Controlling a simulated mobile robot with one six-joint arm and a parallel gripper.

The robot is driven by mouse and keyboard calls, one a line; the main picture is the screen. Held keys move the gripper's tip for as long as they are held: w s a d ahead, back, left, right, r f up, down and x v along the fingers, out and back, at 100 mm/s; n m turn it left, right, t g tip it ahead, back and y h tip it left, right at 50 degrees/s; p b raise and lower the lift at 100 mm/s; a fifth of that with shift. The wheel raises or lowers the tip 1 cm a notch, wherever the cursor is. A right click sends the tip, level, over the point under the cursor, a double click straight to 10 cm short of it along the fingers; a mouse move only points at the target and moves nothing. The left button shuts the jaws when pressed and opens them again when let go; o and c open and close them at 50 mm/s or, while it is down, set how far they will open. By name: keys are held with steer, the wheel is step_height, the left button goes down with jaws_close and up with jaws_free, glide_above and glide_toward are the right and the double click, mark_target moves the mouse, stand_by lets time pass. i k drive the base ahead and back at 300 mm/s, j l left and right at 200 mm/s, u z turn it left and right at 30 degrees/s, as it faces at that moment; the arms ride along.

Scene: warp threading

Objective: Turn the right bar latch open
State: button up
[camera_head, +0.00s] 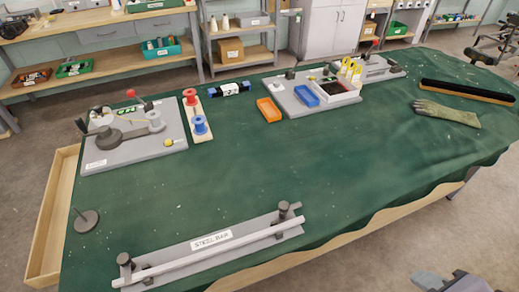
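The steel bar fixture is a grey plate (222,254) with a white "STEEL BAR" label at the near edge of the green-covered table. A long pale bar (215,250) lies across it, held at a dark post at each end. The right bar latch (284,209) is a dark grey post with a knob at the plate's right end; I cannot tell its turn angle at this size. The left post (125,264) stands at the other end. My gripper's fingers do not show. A grey and black shape (452,282) is cut off at the bottom right edge; I cannot identify it.
A grey board with red-knobbed parts (105,161) stands at the left; spools (200,124) sit beside it. A glove (447,113) and long brush (467,92) lie right. The table's middle is clear.

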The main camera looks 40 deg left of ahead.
mark_target(124, 260)
steer(key=u, duration=0.45)
steer(key=l+u, duration=0.1)
steer(key=u, duration=1.15)
steer(key=k+u, duration=0.1)
steer(key=u, duration=1.2)
steer(key=i+l+u, duration=0.1)
steer(key=l, duration=0.25)
steer(key=i+l+u, duration=0.1)
steer(key=i+l, duration=0.2)
steer(key=i+l+u, duration=0.1)
steer(key=l, duration=0.3)
steer(key=i, duration=0.1)
